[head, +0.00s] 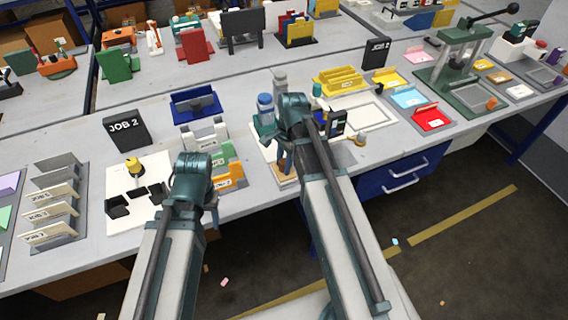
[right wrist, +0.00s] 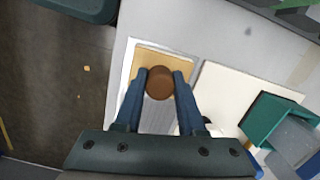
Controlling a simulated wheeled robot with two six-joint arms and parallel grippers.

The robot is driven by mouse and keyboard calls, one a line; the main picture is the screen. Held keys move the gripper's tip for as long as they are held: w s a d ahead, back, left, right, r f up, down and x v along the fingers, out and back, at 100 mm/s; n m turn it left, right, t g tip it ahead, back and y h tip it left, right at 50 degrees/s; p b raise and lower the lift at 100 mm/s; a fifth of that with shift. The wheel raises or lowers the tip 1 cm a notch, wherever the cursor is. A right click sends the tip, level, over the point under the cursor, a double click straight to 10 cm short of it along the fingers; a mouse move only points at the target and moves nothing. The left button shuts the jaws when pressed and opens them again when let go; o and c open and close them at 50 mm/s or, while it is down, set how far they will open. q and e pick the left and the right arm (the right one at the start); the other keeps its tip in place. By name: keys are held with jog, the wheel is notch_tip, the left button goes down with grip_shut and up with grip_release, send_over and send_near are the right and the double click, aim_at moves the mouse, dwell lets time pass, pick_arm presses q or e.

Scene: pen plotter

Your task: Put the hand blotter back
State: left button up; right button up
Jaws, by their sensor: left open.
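The hand blotter's round brown knob (right wrist: 159,83) shows in the right wrist view, between the blue fingers of my right gripper (right wrist: 161,73). Both fingertips appear to touch its sides, so the gripper looks shut on it. Below the knob is a tan surface inside a white-edged tray (right wrist: 127,72); I cannot tell whether the blotter is resting or raised. In the head view my right gripper (head: 284,160) hangs low over the front edge of the table. My left gripper (head: 193,166) is open at the left; its fingertips are largely hidden by my arm.
A white board (right wrist: 240,92) lies right of the tray, with a green block (right wrist: 270,118) beyond. Orange and green holders (head: 228,172) stand between my arms. A black JOB 2 sign (head: 126,130) stands at left.

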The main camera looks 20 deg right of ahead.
jog(key=o, duration=0.4)
jog(key=shift+r, duration=0.1)
notch_tip(320, 180, up, 12)
jog(key=d+p, duration=0.1)
jog(key=p, duration=1.1)
jog(key=s+a+n+h, duration=0.2)
jog(key=s+a+n, duration=1)
jog(key=a+n, duration=0.3)
jog(key=n, duration=0.3)
jog(key=shift+n+h, duration=0.3)
jog(key=shift+n, duration=0.1)
jog(key=shift+s, duration=0.1)
